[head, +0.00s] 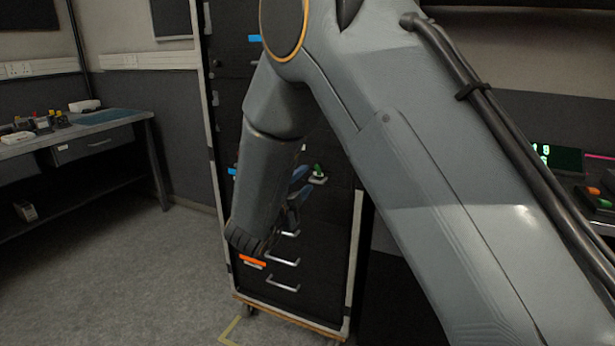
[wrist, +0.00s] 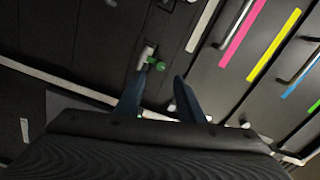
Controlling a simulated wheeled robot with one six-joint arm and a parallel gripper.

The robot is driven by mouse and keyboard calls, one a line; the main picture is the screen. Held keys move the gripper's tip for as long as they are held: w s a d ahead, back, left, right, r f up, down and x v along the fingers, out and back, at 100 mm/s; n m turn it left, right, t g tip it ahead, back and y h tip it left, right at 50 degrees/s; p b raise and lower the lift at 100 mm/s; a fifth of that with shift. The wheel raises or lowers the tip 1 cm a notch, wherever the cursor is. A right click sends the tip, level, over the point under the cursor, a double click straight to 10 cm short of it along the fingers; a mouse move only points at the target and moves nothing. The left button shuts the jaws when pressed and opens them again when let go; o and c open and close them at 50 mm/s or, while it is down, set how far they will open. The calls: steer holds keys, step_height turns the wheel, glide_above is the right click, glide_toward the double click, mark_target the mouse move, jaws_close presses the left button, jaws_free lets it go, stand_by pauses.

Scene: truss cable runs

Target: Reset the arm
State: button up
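My grey arm crosses the head view from the lower right, bends at the top and hangs down in the middle. My gripper (head: 299,186) is partly hidden behind its last links; its bluish fingers show in front of a black drawer cabinet (head: 330,225). In the wrist view, my gripper (wrist: 157,88) has its two fingers apart with nothing held between them. A small green knob on a metal fitting (wrist: 158,65) lies beyond the gap, on the dark cabinet face; it also shows in the head view (head: 318,172), just right of the fingers.
A workbench (head: 90,122) with small items stands at the left. The cabinet has silver drawer handles (head: 284,284). Pink (wrist: 241,33) and yellow (wrist: 273,45) strips mark panels in the wrist view. A green-lit display (head: 556,156) is at the right. Grey floor (head: 150,270) is clear at lower left.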

steer(key=s+d+n+g+y+p, duration=0.5)
steer(key=d+n+g+y, duration=0.1)
steer(key=d+n, duration=0.35)
steer(key=s+d+n+g+p, duration=0.2)
steer(key=s+d, duration=0.3)
steer(key=s, duration=0.6)
steer(key=s+d+r+n+g+p, duration=0.1)
steer(key=s+d+n+g, duration=0.3)
steer(key=s, duration=0.6)
steer(key=s+d+n+g+p, duration=0.2)
steer(key=s+d, duration=0.5)
steer(key=s, duration=0.4)
steer(key=n+g, duration=0.1)
steer(key=g, duration=0.1)
steer(key=shift+s+d+r+g+p, duration=0.3)
steer(key=shift+r+g+p, duration=0.05)
steer(key=shift+g, duration=0.05)
steer(key=shift+n, duration=0.25)
